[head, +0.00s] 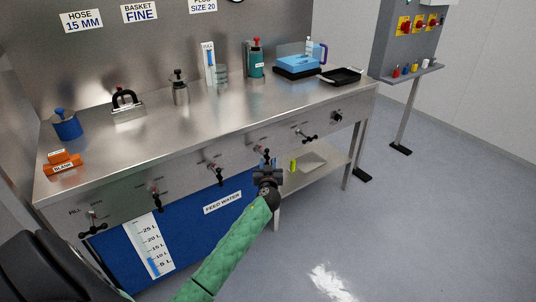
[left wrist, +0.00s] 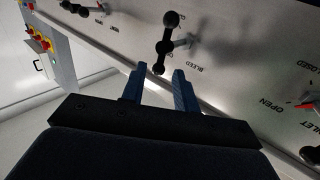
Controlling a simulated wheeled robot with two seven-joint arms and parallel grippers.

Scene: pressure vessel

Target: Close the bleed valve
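The bleed valve (left wrist: 167,42) is on the steel front panel of the bench, beside the printed word BLEED. Its handle is a dark bar with round knobs, standing nearly upright and slightly tilted in the left wrist view. In the head view the bleed valve (head: 262,151) shows just above my left gripper (head: 267,164), partly hidden by it. My left gripper (left wrist: 159,72) is open, with its two blue fingers apart. The handle's lower knob appears between the fingertips in the left wrist view; I cannot tell whether they touch. My right gripper is not in view.
Similar valves line the panel, including one left (head: 214,168) and one right (head: 305,135) of the bleed valve. A lower shelf (head: 318,158) sits under the bench. The bench top holds a blue pot (head: 67,125) and a black tray (head: 342,77). Floor at right is clear.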

